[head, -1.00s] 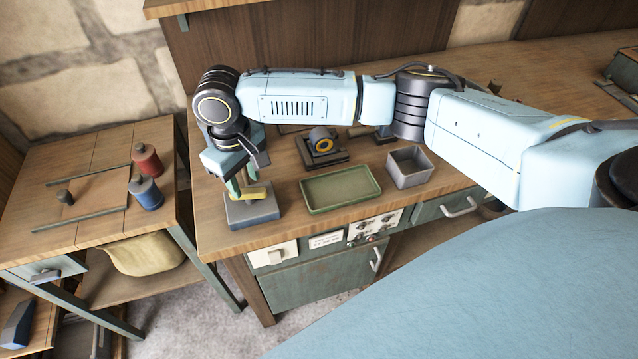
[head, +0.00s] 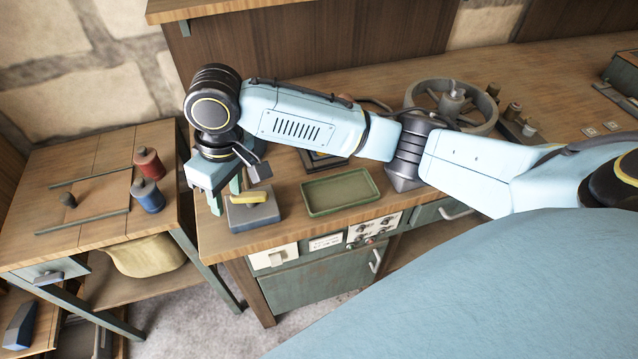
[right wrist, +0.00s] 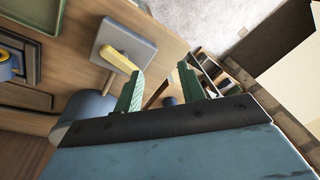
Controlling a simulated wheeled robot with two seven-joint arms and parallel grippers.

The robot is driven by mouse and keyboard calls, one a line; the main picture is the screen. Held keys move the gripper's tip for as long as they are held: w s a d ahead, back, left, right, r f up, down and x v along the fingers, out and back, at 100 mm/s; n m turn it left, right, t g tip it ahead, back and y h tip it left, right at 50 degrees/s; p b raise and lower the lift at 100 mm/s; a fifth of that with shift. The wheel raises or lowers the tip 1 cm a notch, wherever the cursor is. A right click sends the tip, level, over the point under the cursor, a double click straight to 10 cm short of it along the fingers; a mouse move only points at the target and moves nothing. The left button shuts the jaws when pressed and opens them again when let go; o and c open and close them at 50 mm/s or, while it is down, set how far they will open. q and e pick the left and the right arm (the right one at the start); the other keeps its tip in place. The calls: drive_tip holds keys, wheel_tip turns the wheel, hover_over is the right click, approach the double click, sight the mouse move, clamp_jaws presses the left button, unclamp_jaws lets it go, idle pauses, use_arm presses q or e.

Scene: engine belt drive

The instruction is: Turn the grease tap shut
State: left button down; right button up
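The grease tap is a grey-blue block (head: 254,214) with a yellow lever (head: 250,200) on top, at the left front corner of the workbench. The lever lies roughly left to right across the block in the head view. My right gripper (head: 226,194) is open and empty, pointing down just left of the block. In the right wrist view the two green fingers (right wrist: 160,84) stand apart with nothing between them. The yellow lever (right wrist: 121,59) lies just beyond the nearer finger there; whether they touch is unclear. My left gripper is out of view.
A green tray (head: 340,192) stands right of the block. A side table (head: 100,195) with a red bottle (head: 149,164) and a blue bottle (head: 147,194) is to the left, across a gap. A large wheel (head: 421,92) is at the back right.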

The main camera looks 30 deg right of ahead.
drive_tip(key=s+f+m+t+y, duration=0.2)
drive_tip(key=s+f, duration=0.7)
drive_tip(key=f, duration=0.1)
drive_tip(key=s+d+f, duration=0.2)
drive_tip(key=d+f, duration=0.1)
drive_tip(key=f, duration=0.5)
drive_tip(key=s+d+f+m+h, duration=0.1)
drive_tip(key=s+d+f, duration=0.1)
drive_tip(key=f, duration=0.7)
drive_tip(key=s+d+f+m+h, duration=0.1)
drive_tip(key=d+f, duration=0.3)
drive_tip(key=f, duration=0.5)
drive_tip(key=shift+s+d, duration=0.25)
drive_tip(key=shift+s, duration=0.15)
drive_tip(key=shift+f, duration=0.1)
